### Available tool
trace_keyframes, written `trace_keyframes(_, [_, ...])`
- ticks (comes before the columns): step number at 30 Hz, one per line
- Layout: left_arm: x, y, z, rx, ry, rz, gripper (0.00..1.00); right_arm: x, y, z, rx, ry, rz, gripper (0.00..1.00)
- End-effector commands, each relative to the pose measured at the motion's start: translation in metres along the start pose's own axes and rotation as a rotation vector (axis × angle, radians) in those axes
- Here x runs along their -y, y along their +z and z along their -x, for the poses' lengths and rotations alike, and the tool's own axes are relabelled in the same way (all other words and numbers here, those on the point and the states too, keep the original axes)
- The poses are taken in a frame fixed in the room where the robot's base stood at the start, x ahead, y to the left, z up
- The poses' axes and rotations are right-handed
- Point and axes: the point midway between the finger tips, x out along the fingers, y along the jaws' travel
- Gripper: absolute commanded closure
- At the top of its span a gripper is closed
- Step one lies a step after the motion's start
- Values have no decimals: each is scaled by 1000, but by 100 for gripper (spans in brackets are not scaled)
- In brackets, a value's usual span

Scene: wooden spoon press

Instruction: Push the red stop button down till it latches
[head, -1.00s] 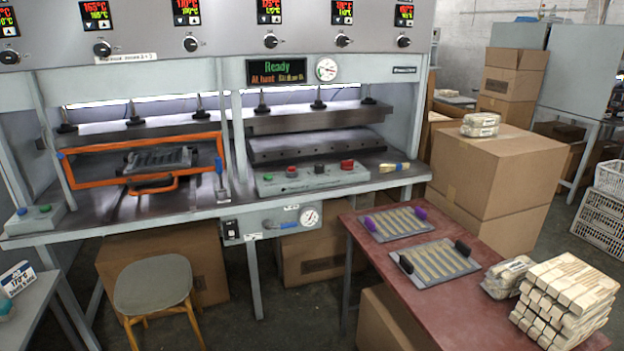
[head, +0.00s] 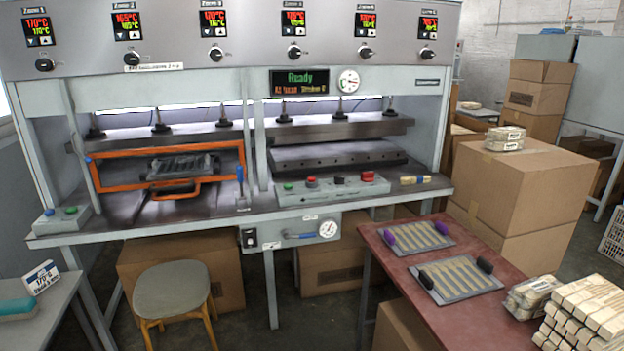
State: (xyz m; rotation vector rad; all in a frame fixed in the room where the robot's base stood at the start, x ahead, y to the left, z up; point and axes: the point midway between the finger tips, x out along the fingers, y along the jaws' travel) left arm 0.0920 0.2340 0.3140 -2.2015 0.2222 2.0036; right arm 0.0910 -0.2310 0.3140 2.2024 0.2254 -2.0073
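The grey control box (head: 330,190) sits on the press bench at the front of the right press bay. On its top stand a green button (head: 288,187), a small red button (head: 312,182), a dark knob (head: 338,180) and a larger red button (head: 367,177) at the right end. The frames do not show which red one is the stop button, nor whether either is latched. The display (head: 299,82) above reads "Ready". Neither of my grippers is in view.
A stool (head: 172,290) stands before the bench. A red table (head: 400,262) with trays of sticks stands at front right. A lever (head: 241,185) rises left of the control box. A brush (head: 415,180) lies to its right. Cartons stand behind the table.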

Motion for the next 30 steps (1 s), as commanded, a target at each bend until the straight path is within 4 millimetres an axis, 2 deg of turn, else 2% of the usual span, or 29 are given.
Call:
trace_keyframes(2, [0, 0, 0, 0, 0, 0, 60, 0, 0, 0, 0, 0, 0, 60])
trace_keyframes(3, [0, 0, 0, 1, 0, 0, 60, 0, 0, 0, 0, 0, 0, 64])
trace_keyframes(9, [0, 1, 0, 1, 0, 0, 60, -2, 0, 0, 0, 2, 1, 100])
trace_keyframes(30, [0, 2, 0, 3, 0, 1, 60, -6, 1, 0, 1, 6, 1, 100])
